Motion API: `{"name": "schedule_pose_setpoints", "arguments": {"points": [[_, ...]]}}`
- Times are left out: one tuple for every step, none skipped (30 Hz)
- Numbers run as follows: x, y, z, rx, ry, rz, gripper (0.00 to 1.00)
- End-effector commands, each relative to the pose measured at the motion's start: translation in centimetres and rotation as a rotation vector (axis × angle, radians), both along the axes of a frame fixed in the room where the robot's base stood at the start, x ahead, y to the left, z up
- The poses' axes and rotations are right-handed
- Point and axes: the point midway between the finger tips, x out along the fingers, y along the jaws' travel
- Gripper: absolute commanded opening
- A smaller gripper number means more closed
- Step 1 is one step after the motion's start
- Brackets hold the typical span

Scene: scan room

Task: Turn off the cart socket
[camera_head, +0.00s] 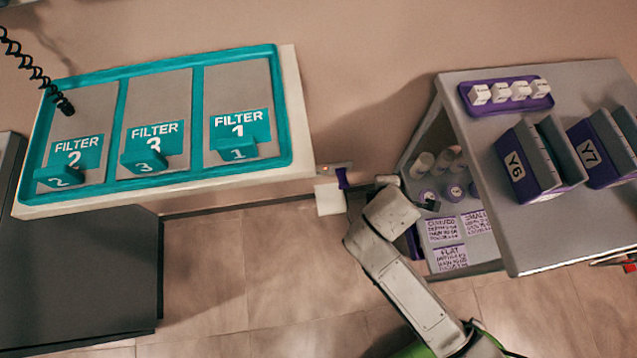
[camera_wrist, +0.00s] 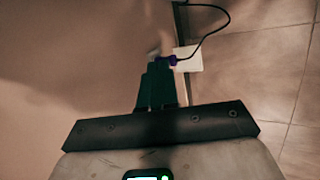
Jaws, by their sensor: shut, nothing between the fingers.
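The socket is low on the wall between the filter panel and the shelf unit. A small purple part (camera_head: 342,178), a switch lever or plug, sits on it beside a pale square block (camera_head: 330,199). In the wrist view the purple part (camera_wrist: 169,60) and the white block (camera_wrist: 187,59) lie just beyond my fingertips, with a black cable (camera_wrist: 226,20) running up from there. My gripper (camera_wrist: 158,65) is shut and empty, its dark fingers pointing at the purple part. I cannot tell whether they touch it. I cannot read the switch position.
A teal-framed panel (camera_head: 198,60) with three filter slots is at the left, above a dark cabinet (camera_head: 100,270). A grey shelf unit (camera_head: 590,235) with binders, a purple tray (camera_head: 507,95) and bottles stands close to the right of my arm. The tiled floor (camera_head: 250,270) between is clear.

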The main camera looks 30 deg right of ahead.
Motion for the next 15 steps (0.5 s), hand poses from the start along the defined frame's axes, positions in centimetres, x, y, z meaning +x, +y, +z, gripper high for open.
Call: {"name": "schedule_pose_setpoints", "arguments": {"points": [[1.2,0.7,-3.9,-0.077,0.014,0.132,0.00],[1.8,1.1,-5.1,-0.126,0.023,0.213,0.00],[2.6,1.7,-6.7,-0.192,0.036,0.323,0.00],[3.3,2.3,-7.9,-0.243,0.046,0.407,0.00],[3.9,2.9,-9.1,-0.294,0.056,0.490,0.00],[4.6,3.7,-10.6,-0.362,0.070,0.598,0.00],[5.1,4.4,-11.7,-0.412,0.082,0.680,0.00],[5.6,5.1,-12.8,-0.462,0.092,0.756,0.00],[6.2,6.1,-14.1,-0.525,0.104,0.856,0.00],[6.5,6.8,-15.0,-0.570,0.113,0.926,0.00],[6.9,7.5,-15.8,-0.612,0.122,0.991,0.00],[7.2,8.4,-16.8,-0.665,0.132,1.070,0.00],[7.4,9.0,-17.5,-0.701,0.139,1.125,0.00],[7.6,9.6,-18.0,-0.732,0.144,1.172,0.00],[7.8,10.2,-18.7,-0.771,0.152,1.227,0.00]]}}
